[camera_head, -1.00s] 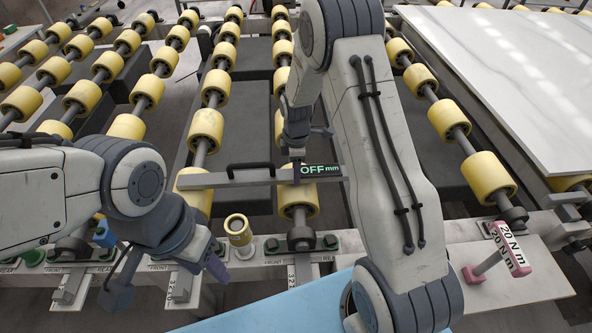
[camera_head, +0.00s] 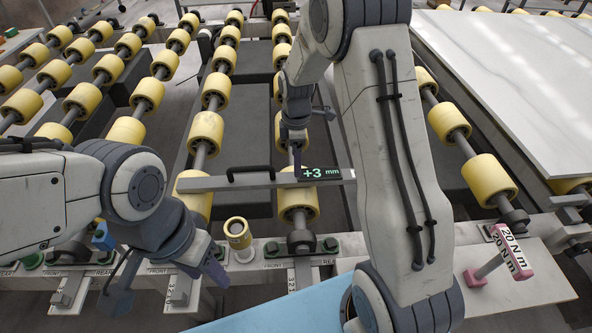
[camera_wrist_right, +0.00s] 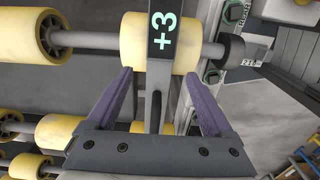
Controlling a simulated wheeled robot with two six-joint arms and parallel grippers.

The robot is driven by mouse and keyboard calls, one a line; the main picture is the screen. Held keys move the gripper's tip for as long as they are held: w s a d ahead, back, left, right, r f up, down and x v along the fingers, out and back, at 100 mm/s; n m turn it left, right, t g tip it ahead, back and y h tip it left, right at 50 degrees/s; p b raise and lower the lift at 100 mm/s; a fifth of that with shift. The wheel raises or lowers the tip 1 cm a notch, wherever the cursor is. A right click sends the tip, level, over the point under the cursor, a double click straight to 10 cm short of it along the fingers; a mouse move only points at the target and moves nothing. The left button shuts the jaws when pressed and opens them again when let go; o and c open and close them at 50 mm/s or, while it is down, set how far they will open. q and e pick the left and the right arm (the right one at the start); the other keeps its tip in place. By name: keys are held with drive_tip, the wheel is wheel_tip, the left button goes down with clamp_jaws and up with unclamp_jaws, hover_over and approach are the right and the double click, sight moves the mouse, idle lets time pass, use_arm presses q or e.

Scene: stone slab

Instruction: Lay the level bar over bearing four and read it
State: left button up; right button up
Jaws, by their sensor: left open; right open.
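The level bar (camera_head: 225,181) is a long grey bar with a black handle and a dark display. It lies across yellow rollers on two neighbouring shafts near the front. My right gripper (camera_head: 298,160) is just above the bar beside the display. In the wrist view its purple fingers (camera_wrist_right: 160,100) are spread to either side of the bar, apart from it. My left gripper (camera_head: 205,275) is low at the front left, open and empty. I cannot tell which bearing is number four.
A yellow-and-white cylinder (camera_head: 238,236) stands on the front rail (camera_head: 262,250). A white stone slab (camera_head: 510,80) lies at right. A blue surface (camera_head: 290,308) is at the front.

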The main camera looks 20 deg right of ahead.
wheel_tip(320, 180, up, 5)
drive_tip(key=s+a+r+m, duration=0.3)
drive_tip(key=s+a+r, duration=0.3)
drive_tip(key=s+a, duration=0.55)
drive_tip(key=s+a+m, duration=0.2)
drive_tip(key=s, duration=0.7)
drive_tip(key=s+a+r+m+y, duration=0.1)
drive_tip(key=s+a+m, duration=0.1)
drive_tip(key=s, duration=0.7)
drive_tip(key=shift+a+r+m, duration=0.15)
drive_tip(key=shift+m, duration=0.15)
drive_tip(key=shift+r, duration=0.1)
drive_tip(key=shift+w+r+p, duration=0.1)
drive_tip(key=shift+r+p, duration=0.75)
